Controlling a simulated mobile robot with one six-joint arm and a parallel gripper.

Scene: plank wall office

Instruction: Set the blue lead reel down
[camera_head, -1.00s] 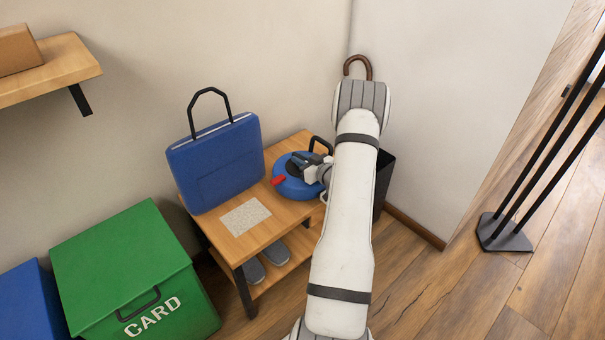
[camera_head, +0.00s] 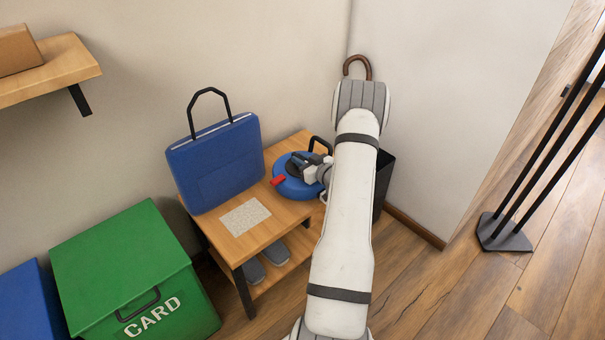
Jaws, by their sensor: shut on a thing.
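The blue lead reel (camera_head: 293,188) is a round blue disc with a dark hub, a red piece at its left and a black handle at the back. It is at the right end of the wooden bench top (camera_head: 285,220). It looks level and at the height of the bench top; I cannot tell whether it rests fully on it. My gripper (camera_head: 301,167) is shut at the reel's hub, coming in from the right. My arm hides the reel's right edge.
A blue bag (camera_head: 215,165) stands on the bench's left part, behind a pale speckled square (camera_head: 245,216). Grey shoes (camera_head: 276,252) sit on the lower shelf. A green CARD bin (camera_head: 125,265) stands left. A dark bin (camera_head: 384,180) and a cane handle (camera_head: 358,65) are behind my arm.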

